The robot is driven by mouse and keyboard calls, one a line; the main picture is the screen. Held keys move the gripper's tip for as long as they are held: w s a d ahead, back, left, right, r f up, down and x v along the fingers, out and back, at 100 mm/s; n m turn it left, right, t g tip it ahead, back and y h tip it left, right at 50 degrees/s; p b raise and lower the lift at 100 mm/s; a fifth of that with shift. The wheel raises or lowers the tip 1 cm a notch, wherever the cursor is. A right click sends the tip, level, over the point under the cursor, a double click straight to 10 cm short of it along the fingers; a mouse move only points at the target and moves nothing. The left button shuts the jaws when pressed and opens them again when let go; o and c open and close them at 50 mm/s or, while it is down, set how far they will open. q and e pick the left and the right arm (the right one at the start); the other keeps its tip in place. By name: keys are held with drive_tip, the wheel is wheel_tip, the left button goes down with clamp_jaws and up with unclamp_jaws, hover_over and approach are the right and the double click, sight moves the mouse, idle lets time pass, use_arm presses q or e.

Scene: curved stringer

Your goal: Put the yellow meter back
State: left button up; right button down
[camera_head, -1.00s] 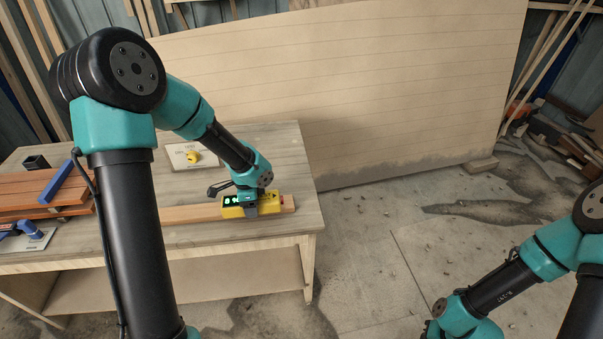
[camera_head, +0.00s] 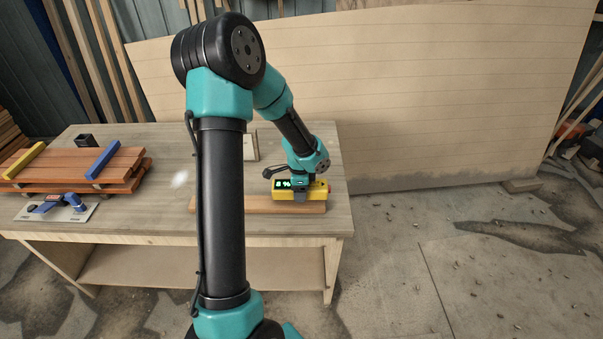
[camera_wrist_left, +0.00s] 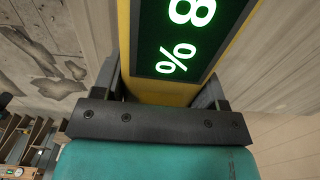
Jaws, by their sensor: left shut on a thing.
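The yellow meter (camera_head: 321,189) has a dark display with green digits and a percent sign. My left gripper (camera_head: 301,194) is shut on it from above, at the right part of the workbench. In the left wrist view the meter (camera_wrist_left: 160,92) sits between both fingers, its display facing the camera. The meter is over or just behind a wooden plank (camera_head: 265,206); I cannot tell whether it touches it. A pale card (camera_head: 251,146) lies behind, mostly hidden by my left arm. My right gripper is out of view.
The workbench (camera_head: 150,215) has reddish boards (camera_head: 118,166) stacked at left, with yellow and blue bars (camera_head: 103,160) across them. A blue tool on a pale plate (camera_head: 62,208) and a small dark box (camera_head: 86,140) lie nearby. A large wooden panel (camera_head: 420,100) stands behind.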

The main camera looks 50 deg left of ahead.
use_arm(q)
drive_tip(key=w+a, duration=0.3)
drive_tip(key=a, duration=0.1)
drive_tip(key=w+a+f, duration=0.1)
drive_tip(key=w+a, duration=0.6)
drive_tip(key=a, duration=0.1)
drive_tip(key=shift+w+f, duration=0.25)
drive_tip(key=shift+w, duration=0.05)
drive_tip(key=shift+f, duration=1.75)
drive_tip(key=shift+f, duration=0.1)
drive_tip(key=o, duration=1.2)
wheel_tip(320, 180, up, 12)
drive_tip(key=shift+r, duration=0.1)
